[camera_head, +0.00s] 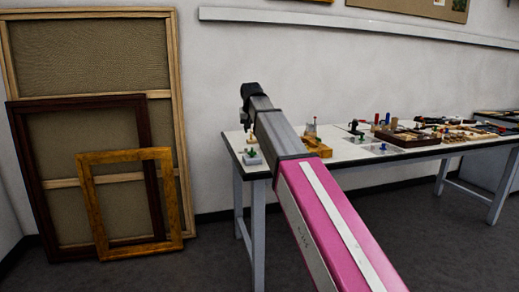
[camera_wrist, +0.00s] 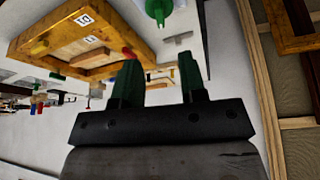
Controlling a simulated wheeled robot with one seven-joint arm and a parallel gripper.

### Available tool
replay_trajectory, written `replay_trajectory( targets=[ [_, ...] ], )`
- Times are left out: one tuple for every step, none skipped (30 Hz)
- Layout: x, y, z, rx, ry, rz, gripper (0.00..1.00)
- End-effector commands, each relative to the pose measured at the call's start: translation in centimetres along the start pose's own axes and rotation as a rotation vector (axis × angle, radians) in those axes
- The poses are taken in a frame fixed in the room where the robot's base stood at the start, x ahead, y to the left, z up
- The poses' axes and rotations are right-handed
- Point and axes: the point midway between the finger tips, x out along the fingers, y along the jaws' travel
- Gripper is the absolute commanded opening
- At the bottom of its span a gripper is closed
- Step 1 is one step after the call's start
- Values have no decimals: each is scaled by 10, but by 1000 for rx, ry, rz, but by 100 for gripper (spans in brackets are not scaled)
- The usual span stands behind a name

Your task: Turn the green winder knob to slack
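A green knob (camera_wrist: 157,10) shows at the top edge of the wrist view, partly cut off, on a pale surface. A green knob (camera_head: 251,152) on a small pale block (camera_head: 252,159) stands at the table's near left end in the head view; it looks like the same one. My gripper (camera_wrist: 158,70) has two dark green fingers spread apart with nothing between them. The fingers are apart from the knob in the wrist view. In the head view my gripper (camera_head: 247,91) is small and dark, above the table's left end; its fingers are hard to make out.
A yellow wooden frame (camera_wrist: 64,32) with small coloured knobs lies beside the green knob. The white table (camera_head: 351,151) carries several small tools and trays farther right. Empty picture frames (camera_head: 131,158) lean on the wall at left.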

Motion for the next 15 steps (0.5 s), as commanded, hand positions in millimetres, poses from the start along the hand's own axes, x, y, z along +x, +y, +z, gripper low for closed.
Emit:
replay_trajectory(
  targets=[
    [0,-3,-1,22,3,-1,38],
    [1,-4,-1,33,5,-1,38],
    [2,-4,-1,42,6,-2,38],
    [3,-4,-1,46,6,-2,38],
    [5,-4,-1,48,6,-2,38],
    [9,-4,-1,49,6,-2,38],
    [12,-4,-1,49,5,-1,38],
    [16,-4,-1,48,4,-1,38],
    [21,-4,-1,48,4,-1,38],
    [26,-4,-1,48,4,-1,38],
    [31,-4,-1,48,5,-1,38],
    [38,-4,-1,47,4,-1,38],
    [44,-4,-1,47,3,-1,38],
    [49,-4,-1,47,3,-1,38],
    [56,-4,-1,47,4,-1,38]
  ],
)
